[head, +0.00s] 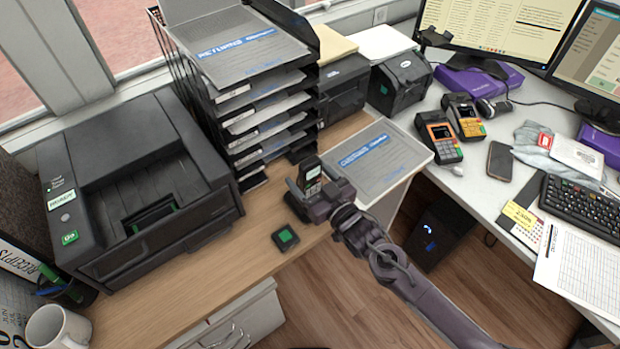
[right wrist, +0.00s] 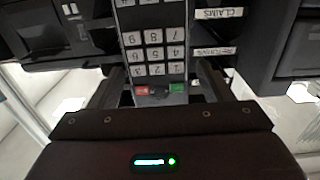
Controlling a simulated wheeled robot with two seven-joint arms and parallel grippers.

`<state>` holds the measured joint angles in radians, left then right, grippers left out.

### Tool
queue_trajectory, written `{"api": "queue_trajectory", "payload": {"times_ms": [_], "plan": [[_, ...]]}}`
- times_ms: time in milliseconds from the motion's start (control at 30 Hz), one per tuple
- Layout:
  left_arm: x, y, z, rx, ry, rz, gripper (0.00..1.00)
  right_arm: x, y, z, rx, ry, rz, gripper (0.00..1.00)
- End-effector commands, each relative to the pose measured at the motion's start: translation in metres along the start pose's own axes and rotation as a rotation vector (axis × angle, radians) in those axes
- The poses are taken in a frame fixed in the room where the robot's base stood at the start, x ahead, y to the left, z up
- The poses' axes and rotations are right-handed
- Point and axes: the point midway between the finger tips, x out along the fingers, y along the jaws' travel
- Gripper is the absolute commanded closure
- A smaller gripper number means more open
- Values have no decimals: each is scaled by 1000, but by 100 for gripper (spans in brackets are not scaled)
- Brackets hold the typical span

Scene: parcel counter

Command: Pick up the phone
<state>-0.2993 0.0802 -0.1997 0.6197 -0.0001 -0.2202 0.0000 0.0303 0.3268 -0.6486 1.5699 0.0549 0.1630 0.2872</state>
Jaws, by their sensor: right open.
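The phone (head: 311,178) is a dark cordless handset with a small screen and light keys. It stands upright on the wooden counter in front of the tray stack. In the right wrist view the phone (right wrist: 154,42) shows its number keys, with a red and a green key nearest me. My right gripper (head: 309,187) is open, with one finger on each side of the phone. In the wrist view a gap shows between the handset and the fingers. The phone's base is mostly hidden by my gripper. My left gripper is not in view.
A tall stack of paper trays (head: 255,110) stands close behind the phone. A black printer (head: 135,185) is at left. A small dark block with a green square (head: 285,238) lies in front. A flat smartphone (head: 500,161) lies on the white desk.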

Motion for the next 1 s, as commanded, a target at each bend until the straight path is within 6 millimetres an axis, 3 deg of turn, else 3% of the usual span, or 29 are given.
{"api": "queue_trajectory", "payload": {"times_ms": [167,567,833,1000], "plan": [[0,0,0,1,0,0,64,0,0,0,0,0,0,30],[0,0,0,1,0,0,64,0,0,0,0,1,0,80],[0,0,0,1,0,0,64,0,0,-2,0,1,1,80],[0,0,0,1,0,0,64,0,1,-15,-1,3,1,80]]}}
